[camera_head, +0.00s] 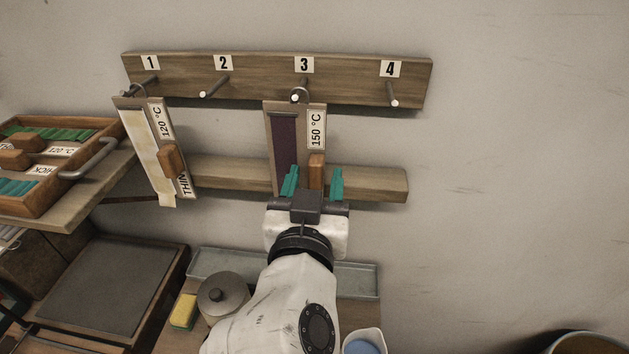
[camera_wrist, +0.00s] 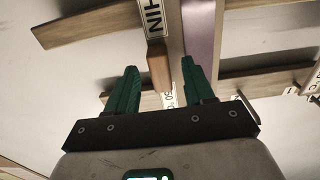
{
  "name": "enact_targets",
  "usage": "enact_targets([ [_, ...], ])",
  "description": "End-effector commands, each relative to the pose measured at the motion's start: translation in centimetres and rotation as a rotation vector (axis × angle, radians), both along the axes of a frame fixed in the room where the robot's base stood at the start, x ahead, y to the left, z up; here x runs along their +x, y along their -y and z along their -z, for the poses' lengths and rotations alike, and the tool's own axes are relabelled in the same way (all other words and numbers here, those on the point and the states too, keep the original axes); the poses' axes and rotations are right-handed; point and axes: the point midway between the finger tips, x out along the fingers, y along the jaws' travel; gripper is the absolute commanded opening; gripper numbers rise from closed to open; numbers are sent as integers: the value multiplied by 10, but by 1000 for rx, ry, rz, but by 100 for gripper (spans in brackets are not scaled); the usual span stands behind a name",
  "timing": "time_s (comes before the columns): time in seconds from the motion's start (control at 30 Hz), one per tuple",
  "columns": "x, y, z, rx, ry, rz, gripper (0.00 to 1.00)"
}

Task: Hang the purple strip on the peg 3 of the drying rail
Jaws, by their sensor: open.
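The purple strip (camera_head: 286,145) sits in a flat holder with a 150 °C label and a wooden grip block (camera_head: 316,168). The holder hangs upright at peg 3 (camera_head: 299,94) of the drying rail (camera_head: 260,82), and a ring shows around the peg. My gripper (camera_head: 313,182) is open, with one green finger on each side of the block's lower part; I cannot tell whether they touch it. In the wrist view the purple strip (camera_wrist: 199,38) shows beyond the open fingers of my gripper (camera_wrist: 158,75).
Another holder (camera_head: 150,148) with a pale strip and 120 °C label hangs at peg 1 (camera_head: 149,80). Peg 2 (camera_head: 212,87) and peg 4 (camera_head: 393,96) are bare. A lower wooden bar (camera_head: 375,184) runs behind the holders. A wooden tray (camera_head: 118,128) is at left.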

Motion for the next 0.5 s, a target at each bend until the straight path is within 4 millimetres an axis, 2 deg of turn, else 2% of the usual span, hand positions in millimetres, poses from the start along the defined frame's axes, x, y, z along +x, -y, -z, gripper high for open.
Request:
enact_targets([
  [0.17, -16, -1, 2, -1, 1, -2, 53],
  [0.5, -80, -4, 2, 0, 1, -4, 53],
])
